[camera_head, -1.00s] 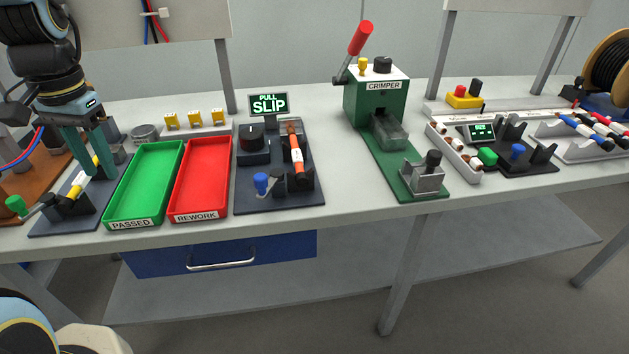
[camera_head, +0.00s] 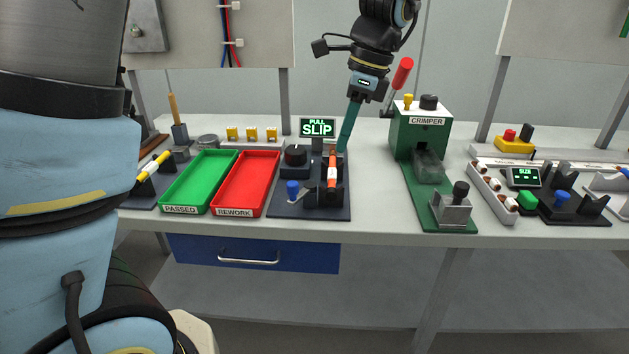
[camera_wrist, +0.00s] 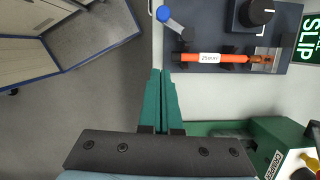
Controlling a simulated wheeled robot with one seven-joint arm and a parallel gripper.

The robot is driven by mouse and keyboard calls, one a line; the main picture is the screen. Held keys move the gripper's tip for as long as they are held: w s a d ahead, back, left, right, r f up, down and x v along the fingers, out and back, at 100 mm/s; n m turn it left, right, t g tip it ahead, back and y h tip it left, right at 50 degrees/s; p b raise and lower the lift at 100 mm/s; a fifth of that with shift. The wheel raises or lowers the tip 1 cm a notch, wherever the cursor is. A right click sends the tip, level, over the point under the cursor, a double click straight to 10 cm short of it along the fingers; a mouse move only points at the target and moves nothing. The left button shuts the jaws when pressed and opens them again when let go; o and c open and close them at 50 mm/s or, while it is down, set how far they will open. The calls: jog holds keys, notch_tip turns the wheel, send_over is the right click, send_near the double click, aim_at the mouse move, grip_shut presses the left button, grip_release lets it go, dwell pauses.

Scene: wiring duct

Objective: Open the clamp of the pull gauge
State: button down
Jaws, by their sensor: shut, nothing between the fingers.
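The pull gauge (camera_head: 275,208) is a dark plate with a black knob (camera_head: 295,154), a blue-tipped lever (camera_head: 292,188) and an upright display (camera_head: 318,128) reading "PULL SLIP". An orange cable (camera_head: 332,170) with a white label and a copper-coloured end lies along its blocks. In the wrist view the cable (camera_wrist: 220,58) lies across the plate, its copper end at a metal clamp block (camera_wrist: 265,60), and the blue-tipped lever (camera_wrist: 164,14) is at the upper left. My gripper (camera_head: 342,147) is shut and empty, pointing down near the gauge's right side. Its teal fingers (camera_wrist: 161,75) lie together beside the plate.
Green PASSED (camera_head: 163,201) and red REWORK (camera_head: 217,206) trays stand left of the gauge. The green crimper (camera_head: 405,135) with its red handle stands to the right. Bare white table (camera_head: 375,200) lies between gauge and crimper. A blue drawer (camera_head: 200,246) hangs below.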

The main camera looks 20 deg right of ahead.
jog(key=shift+f, duration=0.15)
jog(key=w+a+f+p, duration=0.3)
jog(key=a+f, duration=0.2)
jog(key=f, duration=0.4)
jog(key=shift+w+a+f, duration=0.15)
jog(key=shift+a+f, duration=0.05)
jog(key=shift+a, duration=0.15)
